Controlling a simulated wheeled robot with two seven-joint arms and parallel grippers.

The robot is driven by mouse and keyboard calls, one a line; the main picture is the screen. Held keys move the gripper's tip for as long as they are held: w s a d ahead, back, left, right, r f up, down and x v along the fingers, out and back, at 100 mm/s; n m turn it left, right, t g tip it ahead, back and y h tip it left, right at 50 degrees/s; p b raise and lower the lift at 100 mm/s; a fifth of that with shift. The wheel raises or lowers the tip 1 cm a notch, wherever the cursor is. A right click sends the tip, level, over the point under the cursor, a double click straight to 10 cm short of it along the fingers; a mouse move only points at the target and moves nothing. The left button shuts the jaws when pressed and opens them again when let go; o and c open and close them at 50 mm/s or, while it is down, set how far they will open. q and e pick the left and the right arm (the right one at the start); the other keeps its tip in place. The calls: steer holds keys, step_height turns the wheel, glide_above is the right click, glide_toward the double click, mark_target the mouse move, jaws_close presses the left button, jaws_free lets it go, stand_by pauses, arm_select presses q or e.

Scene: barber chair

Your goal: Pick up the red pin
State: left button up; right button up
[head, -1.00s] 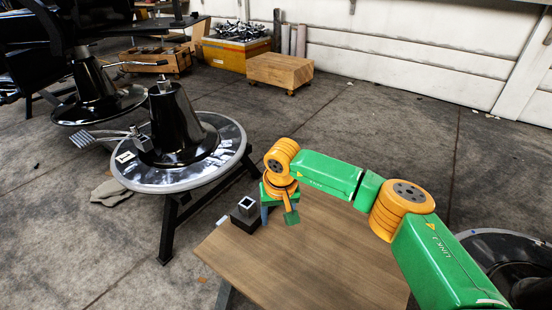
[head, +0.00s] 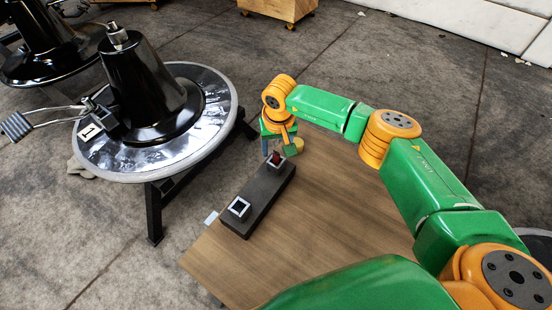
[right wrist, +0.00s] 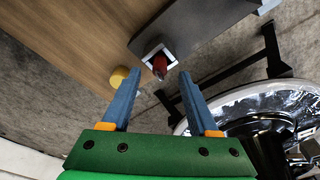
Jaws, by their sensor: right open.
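The red pin (head: 276,157) stands in a square light-rimmed socket at the far end of a dark block (head: 259,195) on the wooden table. In the right wrist view the red pin (right wrist: 159,66) shows inside its socket, just beyond the fingertips. My right gripper (head: 272,148) is at the far end of the block, close to the pin. In the right wrist view its blue fingers (right wrist: 156,80) are apart with nothing between them, and the pin appears between and past their tips. My left gripper is not in view.
A second, dark-centred socket (head: 239,207) is at the block's near end. A yellow round piece (head: 298,146) is close to the right gripper. A round chair base (head: 95,155) stands left of the wooden table (head: 330,225). The table right of the block is clear.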

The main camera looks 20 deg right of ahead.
steer(key=shift+w+f, duration=0.2)
steer(key=shift+f, duration=0.65)
jaws_close()
steer(key=shift+r, duration=0.1)
stand_by(0.6)
